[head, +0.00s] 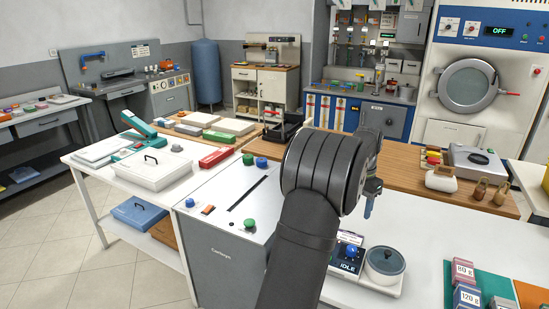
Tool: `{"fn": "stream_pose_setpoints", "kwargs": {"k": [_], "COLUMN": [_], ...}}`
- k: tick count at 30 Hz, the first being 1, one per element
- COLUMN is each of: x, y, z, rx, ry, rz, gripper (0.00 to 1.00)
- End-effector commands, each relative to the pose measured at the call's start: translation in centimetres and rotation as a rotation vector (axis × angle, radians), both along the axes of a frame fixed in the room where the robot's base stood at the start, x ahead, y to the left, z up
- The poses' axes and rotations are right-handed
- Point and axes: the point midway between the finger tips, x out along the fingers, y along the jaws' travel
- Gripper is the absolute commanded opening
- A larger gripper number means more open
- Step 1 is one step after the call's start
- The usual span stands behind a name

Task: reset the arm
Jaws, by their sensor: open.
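My dark grey arm rises from the bottom centre of the head view and bends toward the white counter (430,240). My gripper (369,197) is small and partly hidden behind my own arm. It points down above the counter, just behind the small device marked IDLE (347,252). Its jaws are open, and I see nothing held in them. The gap between the fingertips is hard to make out.
Weight boxes (467,296) lie front right. Brown bottles (490,191) and a cream container (441,179) stand on the wooden board. A grey cabinet (225,247) with coloured knobs is left. Bare white counter lies right of my gripper.

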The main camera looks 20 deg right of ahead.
Motion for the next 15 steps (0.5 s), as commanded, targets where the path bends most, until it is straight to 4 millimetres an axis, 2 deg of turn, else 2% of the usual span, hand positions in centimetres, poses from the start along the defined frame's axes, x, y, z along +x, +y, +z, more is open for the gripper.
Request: {"fn": "stream_pose_setpoints", "kwargs": {"k": [15], "x": [-0.4], "y": [-0.1], "z": [-10.1], "rx": [0.003], "ry": [0.003], "rz": [0.000], "gripper": [0.53]}}
